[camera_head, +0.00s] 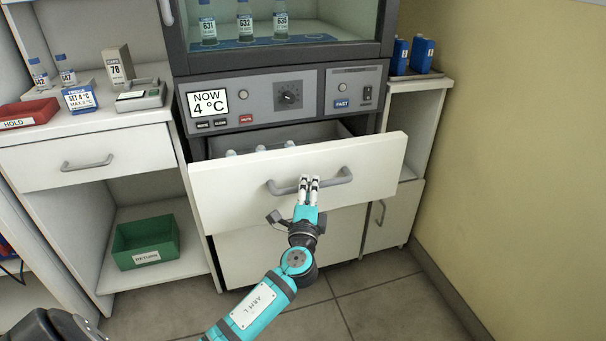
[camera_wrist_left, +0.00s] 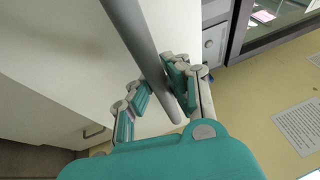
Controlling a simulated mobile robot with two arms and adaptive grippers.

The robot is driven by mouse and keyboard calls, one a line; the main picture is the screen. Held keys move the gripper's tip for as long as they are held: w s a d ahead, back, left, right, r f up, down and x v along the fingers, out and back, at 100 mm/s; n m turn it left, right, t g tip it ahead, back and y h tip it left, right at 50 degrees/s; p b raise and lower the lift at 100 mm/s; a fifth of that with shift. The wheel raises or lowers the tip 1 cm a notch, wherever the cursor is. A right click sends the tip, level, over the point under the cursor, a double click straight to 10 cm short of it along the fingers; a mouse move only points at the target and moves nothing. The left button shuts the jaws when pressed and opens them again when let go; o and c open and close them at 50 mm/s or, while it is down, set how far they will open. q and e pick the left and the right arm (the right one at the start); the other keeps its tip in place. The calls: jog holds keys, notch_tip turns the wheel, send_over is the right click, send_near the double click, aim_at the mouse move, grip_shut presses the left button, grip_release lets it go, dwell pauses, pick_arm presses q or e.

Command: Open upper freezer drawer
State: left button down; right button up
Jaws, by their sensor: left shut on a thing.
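The upper freezer drawer (camera_head: 230,192) is a white drawer under the control panel, and it stands partly pulled out. Several pale rounded tops show inside it behind its front. Its grey bar handle (camera_head: 335,179) runs across the front. My left gripper (camera_head: 309,183) is shut on the handle near its middle. In the left wrist view the handle (camera_wrist_left: 133,30) runs diagonally between the fingers of my left gripper (camera_wrist_left: 158,96). My right gripper is not in view.
A control panel (camera_head: 270,115) reading 4 °C sits above the drawer. A lower white front (camera_head: 262,255) is shut below it. A green return bin (camera_head: 150,240) stands on the left shelf. A side cabinet (camera_head: 385,222) and a yellow wall (camera_head: 510,130) are at the right.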

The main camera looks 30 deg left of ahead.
pick_arm(q)
jog(key=s+d+b, duration=0.1)
jog(key=s+d, duration=0.8)
jog(key=d, duration=0.1)
jog(key=shift+d+f, duration=0.15)
jog(key=shift+d, duration=0.1)
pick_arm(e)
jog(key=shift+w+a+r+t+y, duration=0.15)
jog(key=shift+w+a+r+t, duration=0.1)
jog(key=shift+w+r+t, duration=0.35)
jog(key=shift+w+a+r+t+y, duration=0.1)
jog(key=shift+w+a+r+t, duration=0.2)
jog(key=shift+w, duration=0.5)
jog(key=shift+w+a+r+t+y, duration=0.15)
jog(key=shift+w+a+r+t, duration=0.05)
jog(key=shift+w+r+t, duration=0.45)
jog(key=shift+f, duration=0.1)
pick_arm(q)
jog(key=c, duration=1.2)
grip_release()
jog(key=shift+c, duration=0.2)
jog(key=v, duration=1.2)
